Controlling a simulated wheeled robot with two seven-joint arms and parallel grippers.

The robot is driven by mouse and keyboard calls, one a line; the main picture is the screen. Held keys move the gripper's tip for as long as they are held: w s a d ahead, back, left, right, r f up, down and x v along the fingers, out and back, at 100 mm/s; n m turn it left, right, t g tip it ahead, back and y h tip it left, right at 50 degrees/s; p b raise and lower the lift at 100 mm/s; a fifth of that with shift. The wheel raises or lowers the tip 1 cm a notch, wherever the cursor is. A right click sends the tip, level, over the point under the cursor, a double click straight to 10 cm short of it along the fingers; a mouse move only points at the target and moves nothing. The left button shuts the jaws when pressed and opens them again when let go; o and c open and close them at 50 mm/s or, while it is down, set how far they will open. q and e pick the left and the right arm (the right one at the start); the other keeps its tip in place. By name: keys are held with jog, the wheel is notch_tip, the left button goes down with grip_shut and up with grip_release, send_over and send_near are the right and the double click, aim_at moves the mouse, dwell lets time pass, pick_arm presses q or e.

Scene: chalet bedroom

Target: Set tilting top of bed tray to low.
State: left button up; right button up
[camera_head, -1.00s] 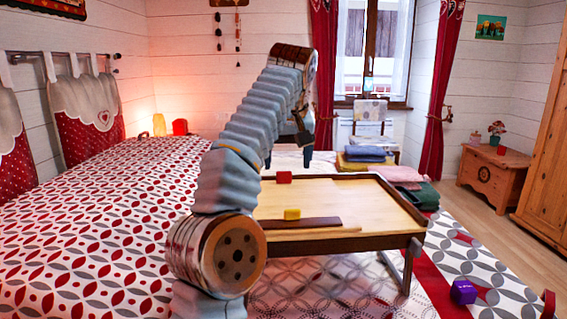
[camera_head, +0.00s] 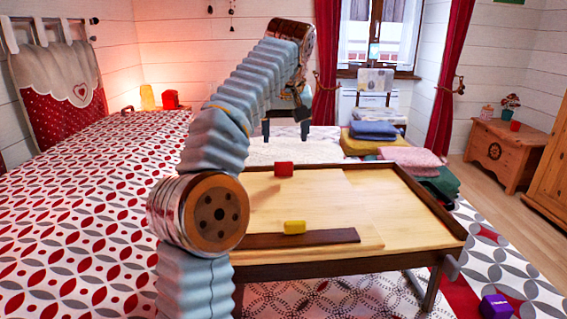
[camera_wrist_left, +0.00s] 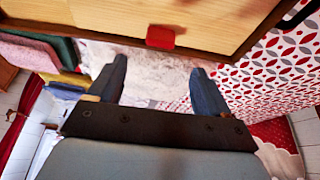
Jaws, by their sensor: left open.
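A red block (camera_head: 284,169) is at the tray's far side and a yellow block (camera_head: 294,227) is by the strip. My left gripper (camera_head: 304,121) is open and empty, above and beyond the tray's far edge. In the left wrist view its fingers (camera_wrist_left: 160,80) are apart, with the tray top (camera_wrist_left: 220,20) and red block (camera_wrist_left: 160,37) beyond them. My right gripper is not visible.
The patterned bed (camera_head: 80,200) fills the left. A purple block (camera_head: 496,306) lies at the lower right. Folded textiles (camera_head: 410,158) are piled behind the tray. A chair (camera_head: 375,95) stands near the window and a wooden chest (camera_head: 505,152) at the right.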

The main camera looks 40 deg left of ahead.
aim_at(284, 162)
pick_arm(q)
jog(key=b+x, duration=0.2)
jog(key=x, duration=0.9)
jog(key=shift+s, duration=0.1)
jog(key=shift+c, duration=0.3)
jog(key=c, duration=1.4)
jog(key=s+d+r+t+y+b, duration=0.1)
jog(key=r, duration=0.2)
jog(key=s+d+r+t+y, duration=0.1)
jog(key=r, duration=0.3)
jog(key=s+d+r+t+y+b, duration=0.1)
jog(key=r, duration=0.3)
jog(key=shift+t+b, duration=0.3)
jog(key=o, duration=1.5)
jog(key=shift+c, duration=0.2)
